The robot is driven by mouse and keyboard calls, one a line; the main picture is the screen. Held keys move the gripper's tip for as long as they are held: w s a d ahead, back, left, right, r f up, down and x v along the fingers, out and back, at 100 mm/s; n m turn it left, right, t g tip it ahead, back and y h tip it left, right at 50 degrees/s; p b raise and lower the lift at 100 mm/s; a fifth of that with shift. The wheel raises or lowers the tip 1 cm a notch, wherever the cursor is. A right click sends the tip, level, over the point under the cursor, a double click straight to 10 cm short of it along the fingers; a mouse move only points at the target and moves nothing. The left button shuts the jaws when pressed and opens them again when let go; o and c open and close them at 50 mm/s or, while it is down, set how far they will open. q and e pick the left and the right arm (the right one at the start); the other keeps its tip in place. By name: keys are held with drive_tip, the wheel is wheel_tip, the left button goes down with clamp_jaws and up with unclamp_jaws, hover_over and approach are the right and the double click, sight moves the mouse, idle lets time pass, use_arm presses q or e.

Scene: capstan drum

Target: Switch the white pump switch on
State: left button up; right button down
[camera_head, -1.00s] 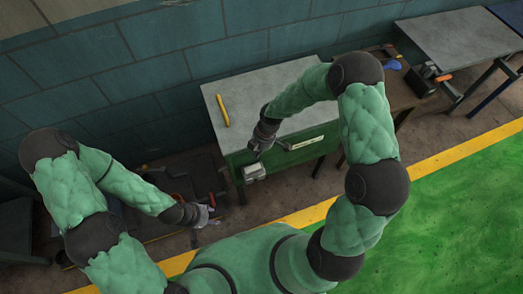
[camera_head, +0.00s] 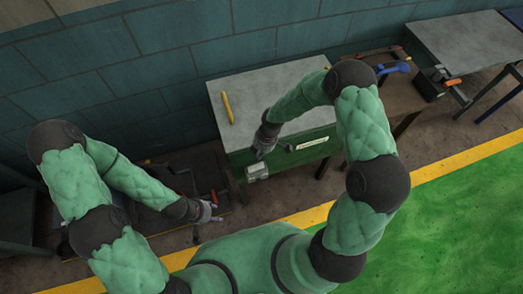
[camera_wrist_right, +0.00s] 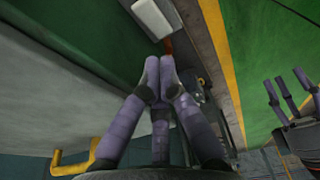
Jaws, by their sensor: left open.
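A small pale white box (camera_head: 257,170), seemingly the pump switch, sits on the front of a green cabinet near its left end. It also shows in the right wrist view as a white block (camera_wrist_right: 153,17). Its lever and on/off position are too small to tell. My right gripper (camera_head: 261,152) is just above the box in the head view. In the wrist view its fingertips (camera_wrist_right: 159,66) are together, short of the white block, with nothing seen between them. My left gripper (camera_head: 214,212) is open and empty, low to the left of the cabinet.
A brown bench (camera_head: 405,95) with tools stands to the right. Green floor beyond the yellow line (camera_head: 450,165) is clear.

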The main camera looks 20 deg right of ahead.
drive_tip(key=b, duration=0.2)
hover_over(257, 167)
drive_tip(key=f, duration=0.6)
drive_tip(key=shift+d+f, duration=0.5)
drive_tip(key=shift+f, duration=0.4)
